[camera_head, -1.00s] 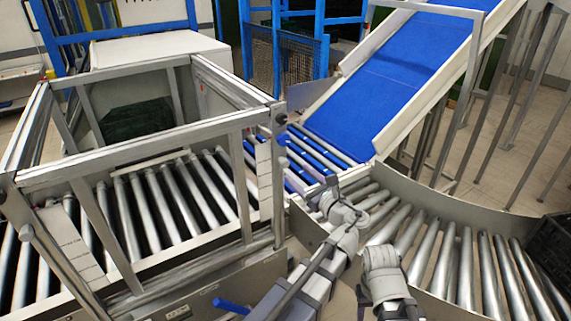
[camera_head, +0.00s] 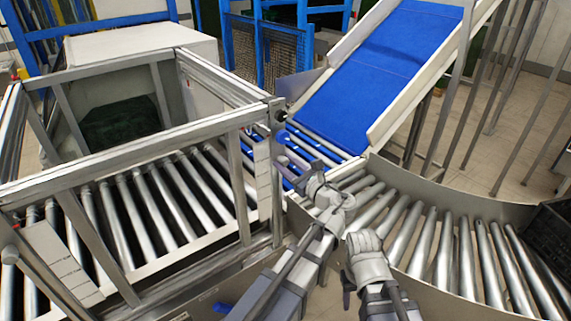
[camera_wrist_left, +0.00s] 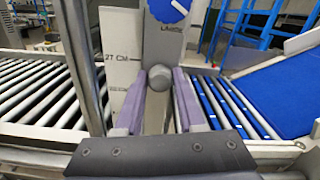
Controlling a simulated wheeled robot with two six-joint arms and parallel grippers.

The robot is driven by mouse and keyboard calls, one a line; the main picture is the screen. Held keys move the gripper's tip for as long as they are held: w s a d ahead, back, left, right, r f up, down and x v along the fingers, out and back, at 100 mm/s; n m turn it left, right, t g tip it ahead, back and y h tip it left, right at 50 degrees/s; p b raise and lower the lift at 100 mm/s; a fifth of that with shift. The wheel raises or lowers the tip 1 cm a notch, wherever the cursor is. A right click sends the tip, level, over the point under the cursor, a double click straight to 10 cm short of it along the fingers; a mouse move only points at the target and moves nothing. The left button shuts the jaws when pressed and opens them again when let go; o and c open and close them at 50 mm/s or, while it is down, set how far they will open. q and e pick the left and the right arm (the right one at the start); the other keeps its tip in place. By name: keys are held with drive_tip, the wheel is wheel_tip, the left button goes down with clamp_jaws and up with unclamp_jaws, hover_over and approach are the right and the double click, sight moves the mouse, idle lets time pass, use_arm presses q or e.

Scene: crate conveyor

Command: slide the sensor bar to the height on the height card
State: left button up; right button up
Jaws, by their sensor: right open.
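My left gripper (camera_head: 288,165) is beside the near right post of the metal frame (camera_head: 237,190). In the left wrist view its two purple fingers (camera_wrist_left: 161,88) stand apart, with a round grey knob (camera_wrist_left: 160,76) between their tips; I cannot tell whether they touch it. A white card reading "27 CM" (camera_wrist_left: 120,72) is behind the left finger. A blue round part (camera_wrist_left: 168,8) is above the knob. I cannot clearly pick out the sensor bar. My right gripper (camera_head: 347,292) is open and empty, low over the curved conveyor's near side.
Inside the frame runs a roller conveyor (camera_head: 150,210). A blue sloping belt (camera_head: 370,75) stands behind on the right. A curved roller conveyor (camera_head: 440,250) passes at the right, with a dark crate (camera_head: 552,235) at its edge. A white marked strip (camera_head: 262,180) is on the near right post.

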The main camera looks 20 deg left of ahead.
use_arm(q)
clamp_jaws()
idle(1.0)
